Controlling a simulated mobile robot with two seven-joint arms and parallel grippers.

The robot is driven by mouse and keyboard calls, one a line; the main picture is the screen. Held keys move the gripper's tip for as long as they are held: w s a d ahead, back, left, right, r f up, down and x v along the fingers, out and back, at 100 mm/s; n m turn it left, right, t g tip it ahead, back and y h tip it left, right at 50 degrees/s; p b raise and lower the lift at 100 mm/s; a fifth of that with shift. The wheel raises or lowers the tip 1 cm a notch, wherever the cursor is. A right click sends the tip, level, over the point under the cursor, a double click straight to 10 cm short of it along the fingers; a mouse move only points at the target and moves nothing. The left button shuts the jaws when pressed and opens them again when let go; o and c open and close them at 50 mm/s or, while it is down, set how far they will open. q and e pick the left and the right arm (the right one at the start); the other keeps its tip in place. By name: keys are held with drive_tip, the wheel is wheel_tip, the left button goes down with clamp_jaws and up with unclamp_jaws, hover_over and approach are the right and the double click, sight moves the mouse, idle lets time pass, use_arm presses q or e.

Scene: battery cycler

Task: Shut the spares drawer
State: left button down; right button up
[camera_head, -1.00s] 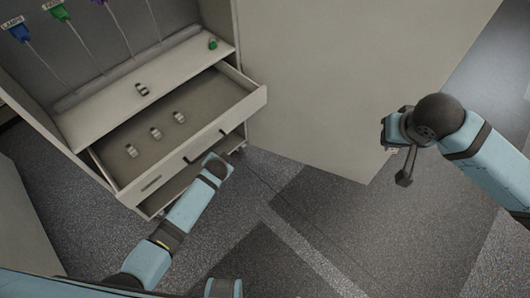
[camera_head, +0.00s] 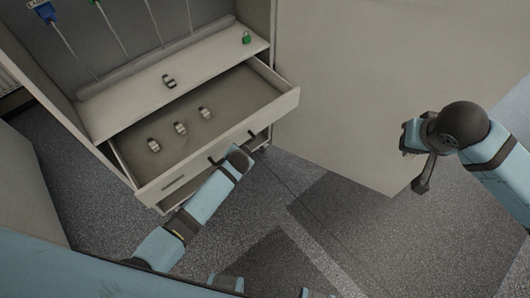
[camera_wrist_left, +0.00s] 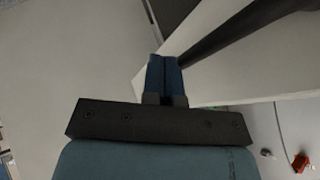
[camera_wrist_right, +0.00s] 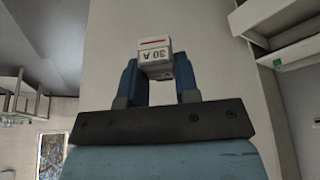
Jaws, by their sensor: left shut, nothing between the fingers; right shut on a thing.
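The drawer (camera_head: 280,107) of the grey cabinet stands pulled open, with several small grey-white pieces inside, such as this fuse-like piece (camera_head: 180,128). My left arm reaches its front from below left. The left gripper's fingers are hidden in the head view. In the left wrist view the left gripper (camera_wrist_left: 165,62) is shut and empty, close to a pale panel edge and a dark bar (camera_wrist_left: 235,30) that looks like the drawer handle. I cannot tell if it touches. My right gripper (camera_wrist_right: 158,75) is shut on a white block marked 30 A (camera_wrist_right: 154,53), away from the drawer.
A shelf (camera_head: 125,108) above the drawer bears another small piece (camera_head: 168,80) and a green one (camera_head: 246,38). A large pale panel (camera_head: 370,90) stands right of the cabinet, with my right arm before it. The floor (camera_head: 350,240) in front is open.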

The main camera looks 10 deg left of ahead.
sight(202, 111)
use_arm(q)
drive_tip(key=shift+s+d+r, duration=0.1)
use_arm(e)
drive_tip(key=shift+s+d+r, duration=0.1)
drive_tip(key=shift+s, duration=0.05)
